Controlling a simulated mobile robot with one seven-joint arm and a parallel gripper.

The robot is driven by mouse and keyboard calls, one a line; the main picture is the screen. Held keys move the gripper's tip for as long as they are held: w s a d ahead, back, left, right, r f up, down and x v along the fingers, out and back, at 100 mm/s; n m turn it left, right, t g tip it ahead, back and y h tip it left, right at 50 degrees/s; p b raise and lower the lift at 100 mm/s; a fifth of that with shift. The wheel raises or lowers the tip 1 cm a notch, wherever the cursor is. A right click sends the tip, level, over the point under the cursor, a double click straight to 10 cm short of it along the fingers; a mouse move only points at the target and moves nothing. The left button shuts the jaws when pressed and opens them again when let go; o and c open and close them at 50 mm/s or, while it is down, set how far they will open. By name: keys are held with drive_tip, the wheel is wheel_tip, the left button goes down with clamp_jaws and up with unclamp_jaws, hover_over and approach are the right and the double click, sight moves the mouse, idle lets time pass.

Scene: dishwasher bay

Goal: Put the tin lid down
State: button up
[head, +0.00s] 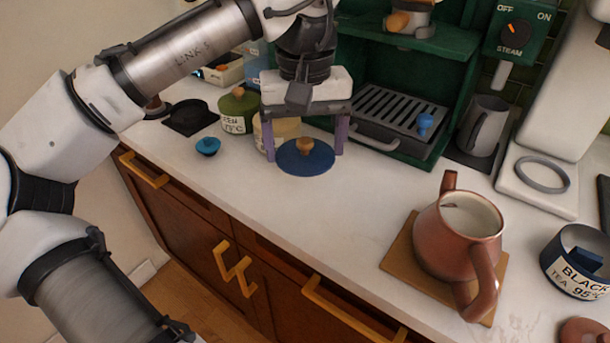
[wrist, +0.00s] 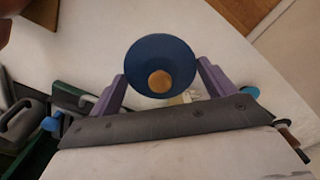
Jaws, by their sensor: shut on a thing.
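The tin lid (head: 290,162) is a dark blue disc with a round wooden knob, knob up, near the back of the white counter. My gripper (head: 305,152) has its two purple fingers at opposite edges of the lid and is shut on it. In the wrist view the lid (wrist: 150,50) sits between the fingertips (wrist: 160,78). A pale yellowish tin (head: 283,131) stands behind the lid, partly hidden by my gripper. I cannot tell how high the lid is above the counter.
The green coffee machine (head: 420,150) stands right behind. The counter's front middle is clear.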

sight(305, 191)
drive_tip(key=shift+f, duration=3.15)
drive_tip(key=shift+f, duration=0.2)
drive_tip(key=o, duration=0.9)
drive_tip(key=shift+c, duration=0.2)
drive_tip(key=shift+r, duration=0.15)
wheel_tip(305, 191, up, 12)
drive_tip(key=shift+r, duration=0.1)
